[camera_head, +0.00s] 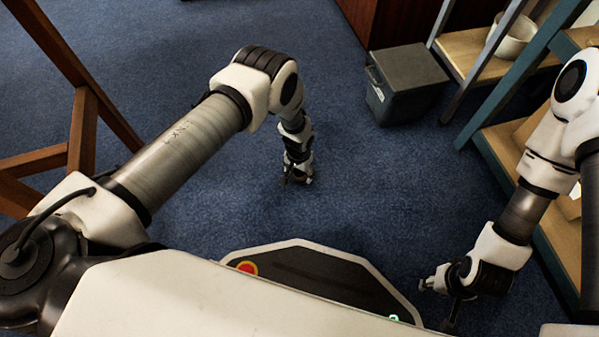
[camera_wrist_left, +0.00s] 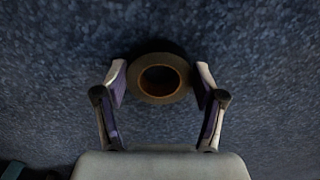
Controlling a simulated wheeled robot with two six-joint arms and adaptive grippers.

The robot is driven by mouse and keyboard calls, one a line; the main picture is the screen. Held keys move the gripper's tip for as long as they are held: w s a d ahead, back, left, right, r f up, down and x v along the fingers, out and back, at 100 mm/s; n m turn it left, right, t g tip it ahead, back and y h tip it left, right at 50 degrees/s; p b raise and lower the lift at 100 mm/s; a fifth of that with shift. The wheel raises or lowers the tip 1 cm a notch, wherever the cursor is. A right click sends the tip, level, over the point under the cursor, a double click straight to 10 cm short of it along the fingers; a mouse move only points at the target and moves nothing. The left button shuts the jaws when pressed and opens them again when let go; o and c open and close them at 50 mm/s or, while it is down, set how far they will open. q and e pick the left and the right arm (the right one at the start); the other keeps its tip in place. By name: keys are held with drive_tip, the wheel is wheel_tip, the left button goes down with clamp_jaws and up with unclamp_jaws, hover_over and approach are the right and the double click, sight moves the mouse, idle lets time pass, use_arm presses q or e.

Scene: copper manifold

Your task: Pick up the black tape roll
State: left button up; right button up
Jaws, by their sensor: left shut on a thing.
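The tape roll (camera_wrist_left: 158,99) shows in the left wrist view as a dark, brownish ring with an open hole. It sits between the two fingers of my left gripper (camera_wrist_left: 160,82), which is shut on it from both sides. In the head view my left gripper (camera_head: 297,178) points straight down at the blue carpet, and the roll cannot be made out there. My right gripper (camera_head: 438,300) is low at the right, beside my base and away from the roll. Whether its fingers are open or shut is unclear.
A dark grey bin (camera_head: 408,85) stands on the carpet at the back right. Wooden shelves (camera_head: 485,50) with a blue-grey frame and a pale pot (camera_head: 512,38) line the right side. A brown wooden frame (camera_head: 85,130) stands at the left. The carpet around my left gripper is clear.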

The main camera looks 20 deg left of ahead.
use_arm(q)
wheel_tip(320, 180, up, 10)
drive_tip(key=p, duration=0.5)
drive_tip(key=shift+p, duration=0.4)
